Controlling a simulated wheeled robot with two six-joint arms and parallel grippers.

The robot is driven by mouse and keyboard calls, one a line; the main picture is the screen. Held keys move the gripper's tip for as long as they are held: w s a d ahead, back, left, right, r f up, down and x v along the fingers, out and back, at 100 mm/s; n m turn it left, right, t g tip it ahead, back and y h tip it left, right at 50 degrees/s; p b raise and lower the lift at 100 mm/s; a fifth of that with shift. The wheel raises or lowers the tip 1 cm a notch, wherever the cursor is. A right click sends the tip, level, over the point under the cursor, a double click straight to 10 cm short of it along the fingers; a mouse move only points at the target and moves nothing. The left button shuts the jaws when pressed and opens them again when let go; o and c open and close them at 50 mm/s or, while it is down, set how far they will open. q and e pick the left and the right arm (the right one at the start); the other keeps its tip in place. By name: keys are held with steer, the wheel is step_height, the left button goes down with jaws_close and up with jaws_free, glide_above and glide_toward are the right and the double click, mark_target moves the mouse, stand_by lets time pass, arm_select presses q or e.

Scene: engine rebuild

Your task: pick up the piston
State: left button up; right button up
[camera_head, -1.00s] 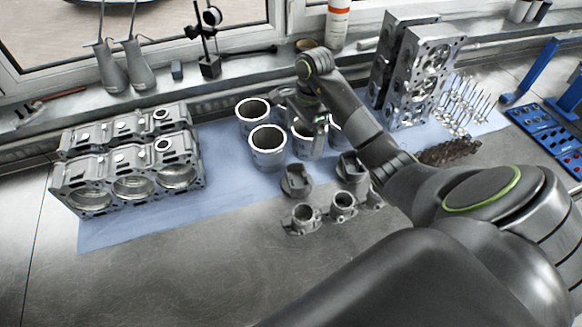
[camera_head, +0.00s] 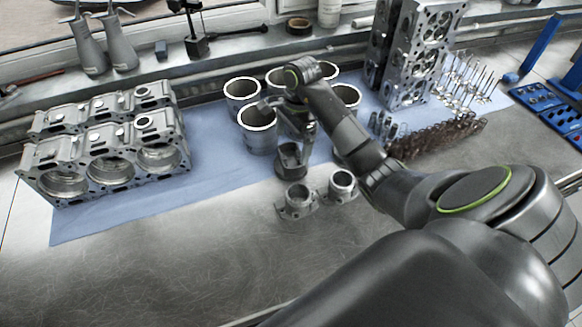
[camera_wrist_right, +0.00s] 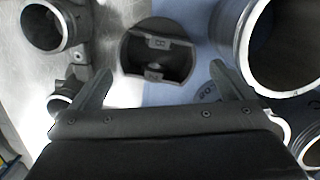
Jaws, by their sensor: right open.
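A dark grey piston (camera_head: 291,162) stands on the blue cloth in front of the cylinder liners. In the right wrist view the piston (camera_wrist_right: 157,38) lies ahead of the fingers, its open hollow side facing the camera. My right gripper (camera_head: 293,133) hangs just above it, partly hidden by its own wrist. In the wrist view the right gripper (camera_wrist_right: 160,70) is open, with one finger on each side of the piston's line and nothing held. I cannot tell whether the fingers touch the piston. My left gripper is out of view.
Several cylinder liners (camera_head: 258,134) stand close behind the piston. Two flanged parts (camera_head: 298,203) sit just in front. An engine block (camera_head: 112,150) is at left, cylinder heads (camera_head: 418,50) and dark shafts (camera_head: 440,136) at right. The front of the metal bench is clear.

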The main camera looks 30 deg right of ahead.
mark_target(290, 164)
steer(key=shift+f, duration=0.4)
steer(key=shift+s+a+f+b, duration=0.1)
steer(key=shift+s+f+b, duration=0.05)
steer(key=shift+f+b, duration=0.55)
steer(key=shift+a+f, duration=0.15)
steer(key=shift+f, duration=0.75)
steer(key=shift+a+f, duration=0.1)
steer(key=shift+f, duration=0.75)
steer(key=c, duration=1)
steer(key=shift+c, duration=0.3)
steer(key=shift+r, duration=0.2)
